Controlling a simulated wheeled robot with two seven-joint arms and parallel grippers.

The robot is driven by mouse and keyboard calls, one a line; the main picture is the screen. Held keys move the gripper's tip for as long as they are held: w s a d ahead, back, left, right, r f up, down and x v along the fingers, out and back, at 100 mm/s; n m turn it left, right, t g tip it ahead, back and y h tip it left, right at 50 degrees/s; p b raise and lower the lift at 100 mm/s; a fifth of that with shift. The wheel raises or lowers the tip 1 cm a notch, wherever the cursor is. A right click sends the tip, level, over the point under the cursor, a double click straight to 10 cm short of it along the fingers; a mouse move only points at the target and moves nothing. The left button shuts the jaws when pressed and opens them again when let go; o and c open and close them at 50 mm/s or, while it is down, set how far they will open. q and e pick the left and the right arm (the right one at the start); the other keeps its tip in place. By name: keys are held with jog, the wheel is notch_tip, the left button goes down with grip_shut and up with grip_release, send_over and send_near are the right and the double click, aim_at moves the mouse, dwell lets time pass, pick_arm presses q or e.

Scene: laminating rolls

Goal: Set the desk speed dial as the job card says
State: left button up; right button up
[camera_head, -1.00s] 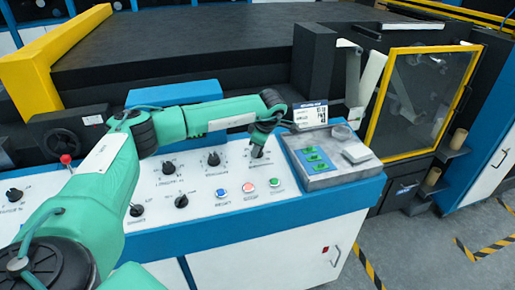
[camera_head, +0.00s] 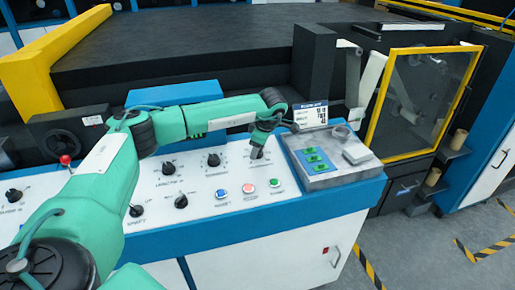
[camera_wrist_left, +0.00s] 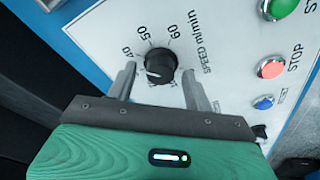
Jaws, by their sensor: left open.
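The black speed dial (camera_wrist_left: 160,65) sits on the white panel face in the left wrist view, beside the printed label "SPEED m/min" and the marks 40, 50 and 60. Its exact setting is hard to read. My left gripper (camera_wrist_left: 158,85) is open, with one finger on each side of the dial; I cannot tell whether they touch it. In the head view my left gripper (camera_head: 258,150) points down at the panel and mostly covers this dial. The job card (camera_head: 311,113) stands at the back right of the desk, its text too small to read. My right gripper is out of view.
Several other black knobs, such as one at the middle (camera_head: 214,160), line the panel. Blue, red and green buttons (camera_head: 248,188) sit in front. A grey tray (camera_head: 325,178) with green pieces lies at the right. A yellow-framed guard door (camera_head: 415,100) stands behind.

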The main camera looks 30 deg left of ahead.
pick_arm(q)
jog(key=w+b+v, duration=0.1)
jog(key=b+v, duration=0.1)
jog(key=v, duration=1.1)
jog(key=shift+s, duration=0.5)
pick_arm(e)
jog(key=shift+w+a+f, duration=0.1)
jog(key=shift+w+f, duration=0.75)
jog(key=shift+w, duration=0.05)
